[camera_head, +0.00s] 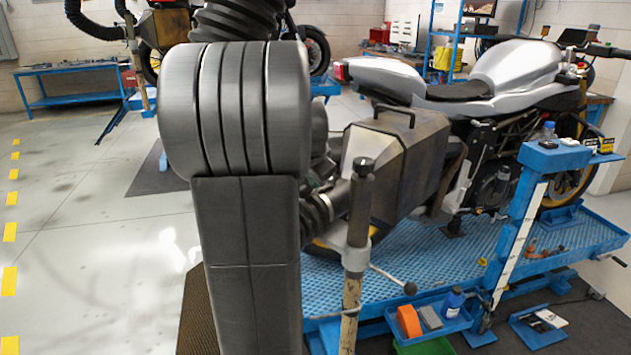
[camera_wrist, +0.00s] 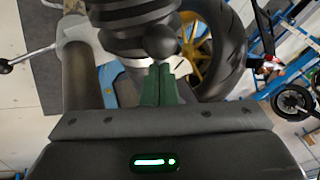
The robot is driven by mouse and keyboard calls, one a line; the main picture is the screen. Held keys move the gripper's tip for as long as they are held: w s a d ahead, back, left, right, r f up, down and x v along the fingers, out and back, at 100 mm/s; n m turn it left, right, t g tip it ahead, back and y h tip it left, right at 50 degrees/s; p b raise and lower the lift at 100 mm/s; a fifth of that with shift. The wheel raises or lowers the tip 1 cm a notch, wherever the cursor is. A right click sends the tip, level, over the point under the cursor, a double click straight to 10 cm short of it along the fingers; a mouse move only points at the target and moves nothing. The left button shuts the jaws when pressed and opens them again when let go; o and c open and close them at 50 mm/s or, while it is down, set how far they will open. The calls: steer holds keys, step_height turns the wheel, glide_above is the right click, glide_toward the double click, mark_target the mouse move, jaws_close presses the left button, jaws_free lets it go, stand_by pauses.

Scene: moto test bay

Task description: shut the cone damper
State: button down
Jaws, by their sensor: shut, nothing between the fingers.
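In the head view, a brown-grey metal extraction cone (camera_head: 385,165) with a black handle on top stands beside the motorcycle's rear. A black ribbed hose (camera_head: 318,208) joins its near end. In the wrist view, the hose (camera_wrist: 128,28) runs up from the fingers. A black ball knob (camera_wrist: 160,42) sits just beyond my fingertips, in front of the hose; I take it to be the damper's, but its lever is largely hidden. My gripper (camera_wrist: 160,70) has its green fingers together and empty, at or just under the knob; contact cannot be told. My arm hides the gripper in the head view.
A post (camera_head: 358,200) with a clamp and a ball-ended lever (camera_head: 395,280) stands close by. The silver motorcycle (camera_head: 520,65) stands on a blue lift (camera_head: 385,275). Trays with tools lie at the lift's front. The floor at left is clear.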

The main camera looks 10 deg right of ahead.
steer(key=shift+w+a+f+m+h+b, duration=0.1)
steer(key=shift+w+a+m+h+b, duration=0.4)
steer(key=shift+m, duration=0.4)
steer(key=w+m+g+h+p, duration=0.2)
steer(key=w+m+g, duration=0.3)
steer(key=w+m, duration=0.5)
steer(key=shift+w+d+m+h, duration=0.4)
steer(key=shift+m+h, duration=0.3)
steer(key=shift+m, duration=0.2)
steer(key=shift+d, duration=0.1)
